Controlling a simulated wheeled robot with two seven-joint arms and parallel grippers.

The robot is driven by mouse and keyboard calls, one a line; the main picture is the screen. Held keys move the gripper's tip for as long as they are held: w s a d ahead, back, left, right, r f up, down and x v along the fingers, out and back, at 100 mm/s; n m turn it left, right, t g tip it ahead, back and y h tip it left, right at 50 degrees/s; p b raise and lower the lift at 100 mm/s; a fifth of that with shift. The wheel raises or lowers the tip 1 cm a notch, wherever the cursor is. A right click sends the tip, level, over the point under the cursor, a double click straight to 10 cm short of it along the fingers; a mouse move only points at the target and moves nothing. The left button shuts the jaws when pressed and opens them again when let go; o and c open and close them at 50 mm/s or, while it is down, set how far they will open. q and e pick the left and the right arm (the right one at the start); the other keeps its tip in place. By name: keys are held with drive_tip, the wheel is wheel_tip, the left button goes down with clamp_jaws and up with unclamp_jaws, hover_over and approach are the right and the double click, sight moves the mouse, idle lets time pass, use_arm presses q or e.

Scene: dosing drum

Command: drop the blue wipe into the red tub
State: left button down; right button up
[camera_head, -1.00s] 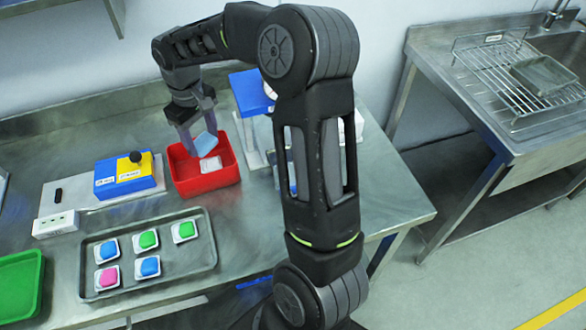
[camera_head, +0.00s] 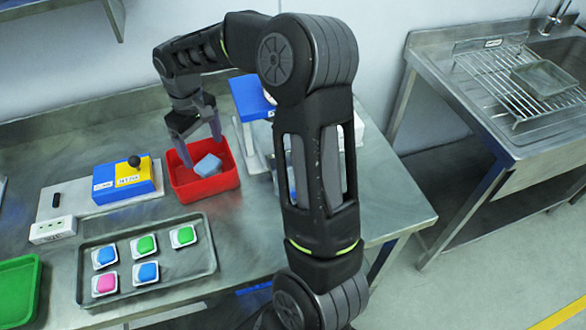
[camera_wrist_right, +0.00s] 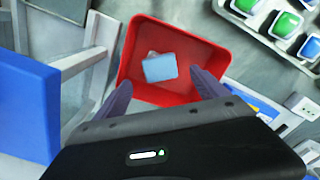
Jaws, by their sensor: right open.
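The blue wipe (camera_head: 208,165) lies inside the red tub (camera_head: 203,190), on top of a pale item that shows at its edge in the right wrist view. In that view the wipe (camera_wrist_right: 160,68) is on the floor of the tub (camera_wrist_right: 215,57), apart from the fingers. My right gripper (camera_head: 200,148) is open and empty above the tub, its two fingers spread apart. It also shows in the right wrist view (camera_wrist_right: 160,88). My left gripper is not in view.
A grey tray (camera_head: 205,262) with several coloured pods stands in front of the tub. A blue and yellow box (camera_head: 125,180) with a black knob is to the left. A green tray (camera_head: 18,290) is at the lower left. A blue-topped stand (camera_head: 250,98) is close behind the tub.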

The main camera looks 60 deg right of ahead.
drive_tip(key=shift+r, duration=0.1)
wheel_tip(320, 180, up, 8)
drive_tip(key=b, duration=0.1)
drive_tip(key=shift+f, duration=0.2)
idle(0.9)
